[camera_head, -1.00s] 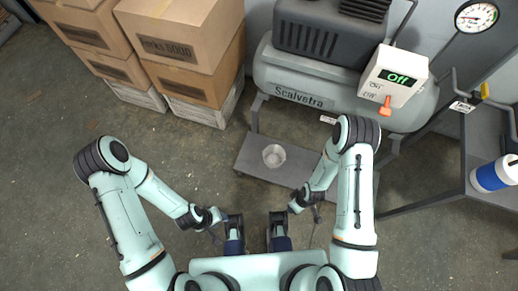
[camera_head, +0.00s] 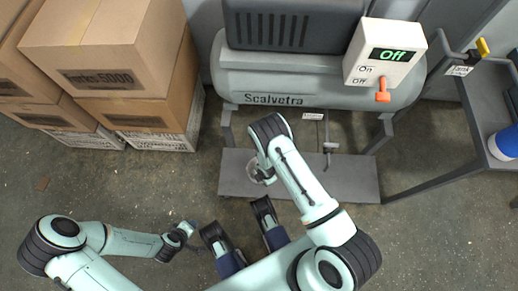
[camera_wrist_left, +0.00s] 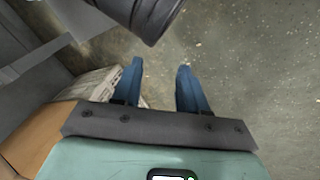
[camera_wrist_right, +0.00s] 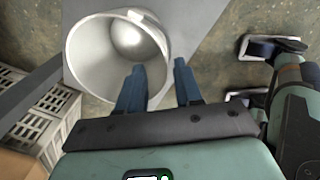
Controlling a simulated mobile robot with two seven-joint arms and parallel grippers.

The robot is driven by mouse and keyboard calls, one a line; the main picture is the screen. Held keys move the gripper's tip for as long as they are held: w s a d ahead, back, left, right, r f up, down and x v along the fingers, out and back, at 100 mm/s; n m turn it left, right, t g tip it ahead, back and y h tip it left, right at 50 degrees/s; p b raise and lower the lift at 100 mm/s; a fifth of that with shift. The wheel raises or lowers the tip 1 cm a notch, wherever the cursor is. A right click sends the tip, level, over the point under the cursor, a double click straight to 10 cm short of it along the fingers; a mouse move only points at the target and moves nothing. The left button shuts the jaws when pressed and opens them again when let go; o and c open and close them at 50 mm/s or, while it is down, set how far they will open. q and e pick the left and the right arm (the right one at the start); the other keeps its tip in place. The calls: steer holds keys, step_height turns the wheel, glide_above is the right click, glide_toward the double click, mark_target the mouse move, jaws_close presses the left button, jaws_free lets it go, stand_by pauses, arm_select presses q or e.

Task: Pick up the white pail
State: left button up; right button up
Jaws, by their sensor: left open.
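The white pail (camera_wrist_right: 88,62) shows large in the right wrist view, its round mouth facing the camera. In the head view the pail (camera_head: 253,168) stands on the low grey plate (camera_head: 345,185), partly hidden by my right arm. My right gripper (camera_wrist_right: 159,68) is open. In its wrist view the left finger overlaps the pail's mouth and the right finger lies just outside the rim; I cannot tell whether they touch it. My left gripper (camera_wrist_left: 158,68) is open and empty over the floor. In the head view it is low at left (camera_head: 192,228), away from the pail.
The tank (camera_head: 300,85) of a compressor stands behind the plate, with a switch box (camera_head: 385,55) above it. Cardboard boxes (camera_head: 110,50) on crates stand at the left. A metal table (camera_head: 480,130) with a blue-and-white container (camera_head: 505,143) is at the right. The left floor is clear.

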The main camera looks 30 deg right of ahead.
steer(key=shift+f, duration=0.45)
step_height(320, 180, down, 2)
steer(key=shift+s+f+b, duration=0.1)
steer(key=shift+s+b, duration=0.05)
steer(key=shift+b, duration=0.35)
step_height(320, 180, down, 2)
steer(key=shift+d+f+b, duration=0.1)
steer(key=shift+f+b, duration=0.05)
steer(key=shift+b, duration=0.35)
steer(key=shift+f, duration=0.2)
arm_select(q)
steer(key=shift+g, duration=0.5)
steer(key=s+f, duration=0.1)
steer(key=f, duration=0.1)
steer(key=s+a+f, duration=0.1)
steer(key=shift+s+f, duration=0.1)
steer(key=shift+f, duration=0.25)
arm_select(e)
jaws_close()
